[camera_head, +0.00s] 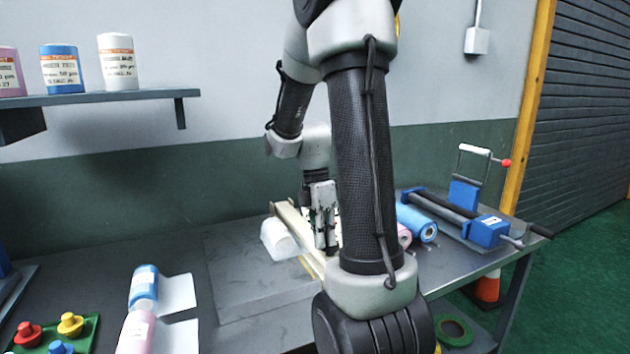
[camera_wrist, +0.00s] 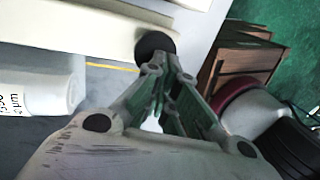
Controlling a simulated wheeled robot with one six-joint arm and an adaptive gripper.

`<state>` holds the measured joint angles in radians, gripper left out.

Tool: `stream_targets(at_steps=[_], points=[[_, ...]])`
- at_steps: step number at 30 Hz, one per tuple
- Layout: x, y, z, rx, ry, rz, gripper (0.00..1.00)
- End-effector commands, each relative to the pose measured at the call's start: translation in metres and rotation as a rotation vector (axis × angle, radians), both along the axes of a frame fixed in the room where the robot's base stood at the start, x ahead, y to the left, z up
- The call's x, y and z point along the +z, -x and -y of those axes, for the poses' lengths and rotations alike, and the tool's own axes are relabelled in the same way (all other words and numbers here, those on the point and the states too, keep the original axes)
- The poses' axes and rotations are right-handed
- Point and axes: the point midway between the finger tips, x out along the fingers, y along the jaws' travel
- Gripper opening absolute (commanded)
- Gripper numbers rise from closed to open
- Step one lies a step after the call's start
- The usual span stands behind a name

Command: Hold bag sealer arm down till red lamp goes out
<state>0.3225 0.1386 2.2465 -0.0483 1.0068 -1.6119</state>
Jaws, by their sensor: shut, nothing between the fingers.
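The bag sealer is a long cream bar (camera_head: 287,217) on the bench, running behind my arm in the head view. In the wrist view its cream arm (camera_wrist: 65,32) crosses the top and has a round black knob (camera_wrist: 155,41) at its end. My gripper (camera_head: 326,246) points down over the sealer. In the wrist view my gripper (camera_wrist: 161,66) is shut and empty, its fingertips overlapping the knob's lower edge. I cannot tell whether they touch it. The red lamp does not show in either view. My forearm hides the sealer's near right part.
A white roll (camera_head: 278,240) lies left of the sealer. A blue roll (camera_head: 416,223) and a blue clamp device (camera_head: 488,230) lie to the right. Labelled rolls (camera_head: 144,284) and a green tray (camera_head: 88,332) are at front left. The bench's back left is clear.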

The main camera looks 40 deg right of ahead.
Motion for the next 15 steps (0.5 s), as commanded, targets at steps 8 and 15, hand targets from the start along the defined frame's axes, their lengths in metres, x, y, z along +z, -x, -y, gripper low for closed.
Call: stream_targets(at_steps=[8,15], points=[[-0.027,0.007,-0.002,-0.004,-0.004,-0.005,0.0],[-0.027,0.007,-0.002,-0.006,-0.005,-0.004,0.0]])
